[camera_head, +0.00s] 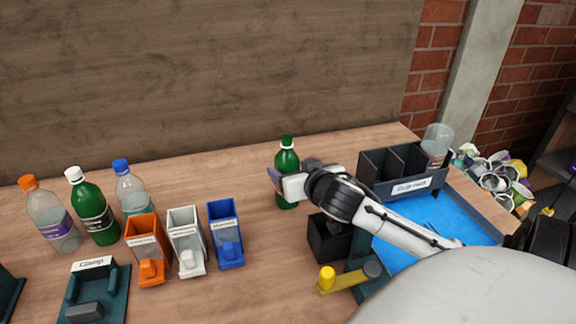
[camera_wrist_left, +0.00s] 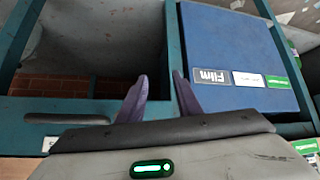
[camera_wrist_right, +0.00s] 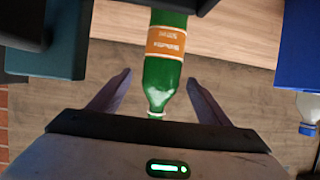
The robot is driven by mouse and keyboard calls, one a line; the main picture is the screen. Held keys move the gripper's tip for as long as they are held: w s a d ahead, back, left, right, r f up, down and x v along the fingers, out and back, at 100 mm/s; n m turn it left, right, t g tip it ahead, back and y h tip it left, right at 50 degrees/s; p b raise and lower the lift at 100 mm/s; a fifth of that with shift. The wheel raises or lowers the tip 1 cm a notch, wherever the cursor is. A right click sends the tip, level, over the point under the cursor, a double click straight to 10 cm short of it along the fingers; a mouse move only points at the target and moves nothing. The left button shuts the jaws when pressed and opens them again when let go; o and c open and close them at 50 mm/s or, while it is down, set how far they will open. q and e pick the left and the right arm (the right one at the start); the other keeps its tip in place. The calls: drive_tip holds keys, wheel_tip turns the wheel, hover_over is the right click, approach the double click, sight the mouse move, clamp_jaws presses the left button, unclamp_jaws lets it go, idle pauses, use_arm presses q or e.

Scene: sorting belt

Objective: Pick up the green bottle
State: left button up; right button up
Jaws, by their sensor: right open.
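The green bottle (camera_head: 286,160) stands upright on the wooden table, right of the blue bin. My right gripper (camera_head: 274,180) is at its side in the head view and hides part of it. In the right wrist view the bottle (camera_wrist_right: 166,72), with an orange label, appears between the two spread fingers of my right gripper (camera_wrist_right: 158,78). A gap shows on each side, so it is not gripped. My left gripper (camera_wrist_left: 158,92) shows only in its wrist view, fingers apart and empty, in front of a blue Film box (camera_wrist_left: 240,60).
Left of the bottle stand orange (camera_head: 148,245), white (camera_head: 186,240) and blue (camera_head: 226,235) bins. Another green bottle with a white cap (camera_head: 93,208) stands far left between two clear bottles. A dark divided box (camera_head: 402,170) and blue tray (camera_head: 420,238) are at right.

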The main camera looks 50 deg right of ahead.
drive_tip(key=x, duration=0.4)
drive_tip(key=shift+w+f, duration=0.1)
drive_tip(key=shift+f, duration=0.05)
drive_tip(key=shift+a, duration=0.1)
drive_tip(key=shift+c, duration=0.5)
drive_tip(key=c, duration=1.4)
